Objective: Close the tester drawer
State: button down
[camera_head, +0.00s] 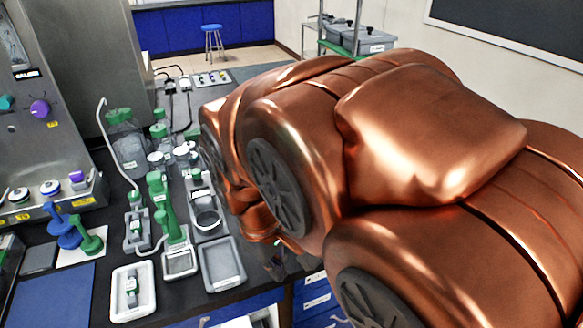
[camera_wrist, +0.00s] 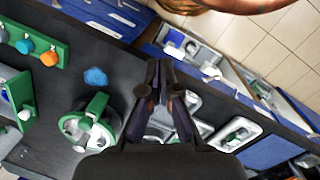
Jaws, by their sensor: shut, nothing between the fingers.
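An open drawer with a blue front (camera_wrist: 172,38) and light-coloured contents shows in the wrist view, at the bench's edge. Its pale interior also shows at the bottom of the head view (camera_head: 264,318). No label for a tester is readable on it. My gripper (camera_wrist: 163,66) is shut and empty in the wrist view, its fingertips pointing up the picture towards the drawer's side. I cannot tell whether they touch it. In the head view, my copper-coloured arm hides most of the gripper.
The black bench carries a grey tray (camera_head: 222,265), a white tray (camera_head: 146,291) and green stands (camera_head: 172,222) close to my arm. Blue drawer fronts (camera_head: 315,300) lie below the bench edge. A blue stool (camera_head: 213,40) stands on open floor far back.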

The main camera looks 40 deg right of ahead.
jog(key=w+d+n+h+b, duration=0.1)
jog(key=w+d+n+h, duration=0.1)
jog(key=w+d+n, duration=0.3)
jog(key=w+d+n+h+b, duration=0.1)
jog(key=w+d+n+h, duration=0.2)
jog(key=w+d, duration=0.7)
jog(key=w+d+n+h+b, duration=0.1)
jog(key=w+d+n+h, duration=0.1)
jog(key=w+d+n, duration=0.5)
jog(key=shift+w+d+n+t+h+b, duration=0.2)
jog(key=shift+w+d, duration=0.15)
jog(key=shift+d, duration=0.3)
jog(key=shift+w+d+n+t+h+b, duration=0.1)
jog(key=shift+w+d+h+b, duration=0.15)
jog(key=shift+d, duration=0.4)
jog(key=p+x, duration=0.1)
jog(key=x, duration=0.9)
jog(key=shift+w+p, duration=0.15)
jog(key=shift+p, duration=0.15)
jog(key=shift+d+r, duration=0.1)
